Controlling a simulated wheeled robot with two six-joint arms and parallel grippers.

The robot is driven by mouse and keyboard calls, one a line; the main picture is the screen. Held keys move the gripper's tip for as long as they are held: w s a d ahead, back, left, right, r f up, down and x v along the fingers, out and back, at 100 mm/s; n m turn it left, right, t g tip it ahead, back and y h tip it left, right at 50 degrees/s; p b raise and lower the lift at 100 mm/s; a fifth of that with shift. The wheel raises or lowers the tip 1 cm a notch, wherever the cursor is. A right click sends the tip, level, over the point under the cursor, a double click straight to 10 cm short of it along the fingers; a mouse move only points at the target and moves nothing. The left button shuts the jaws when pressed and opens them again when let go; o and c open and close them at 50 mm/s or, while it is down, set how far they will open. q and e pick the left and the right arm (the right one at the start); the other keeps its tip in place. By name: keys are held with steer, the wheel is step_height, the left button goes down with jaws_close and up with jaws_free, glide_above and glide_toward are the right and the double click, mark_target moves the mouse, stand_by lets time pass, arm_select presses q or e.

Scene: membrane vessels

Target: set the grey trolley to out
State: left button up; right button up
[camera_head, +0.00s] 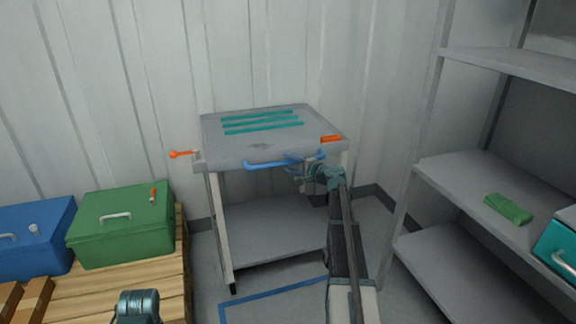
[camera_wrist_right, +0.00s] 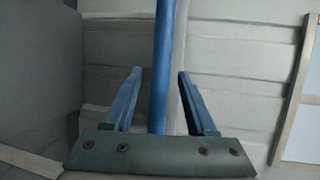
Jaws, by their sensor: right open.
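The grey trolley (camera_head: 265,155) stands against the back wall, with teal strips on its top and a lower shelf (camera_head: 270,232). A blue bar handle (camera_head: 265,164) runs along its front edge. My right gripper (camera_head: 308,163) is at the right part of this handle. In the right wrist view the blue bar (camera_wrist_right: 164,45) passes between the open fingers (camera_wrist_right: 160,74), with gaps on both sides. Part of my left arm's end (camera_head: 137,306) shows at the bottom edge; its fingers cannot be made out.
An orange lever (camera_head: 182,154) sticks out at the trolley's left; an orange piece (camera_head: 331,139) is on its top right. A blue floor outline (camera_head: 270,292) lies in front. Green (camera_head: 122,230) and blue boxes (camera_head: 35,245) on a pallet stand left, a grey rack (camera_head: 470,185) right.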

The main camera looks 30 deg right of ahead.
steer(key=shift+w+a+f, duration=0.1)
steer(key=shift+w, duration=0.45)
jaws_close()
stand_by(1.1)
